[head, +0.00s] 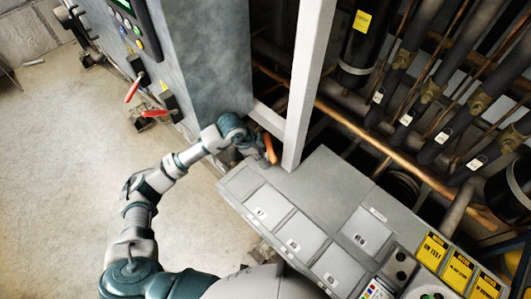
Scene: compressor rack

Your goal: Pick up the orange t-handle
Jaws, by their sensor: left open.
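The orange t-handle (270,147) shows as a small upright orange piece at the foot of the white post, by the back left corner of the grey panel box. My left gripper (262,156) is open right beside it, on its left side. The gripper and wrist hide part of the handle and its base. I cannot tell whether the fingers touch it or are around it. My right gripper is not in view.
A white post (308,80) stands close to the right of the left gripper. The grey panel box (300,190) lies in front. A blue-grey cabinet (205,60) with red-handled switches (133,88) stands behind. Pipes and black cylinders fill the right. Concrete floor (60,160) is clear at left.

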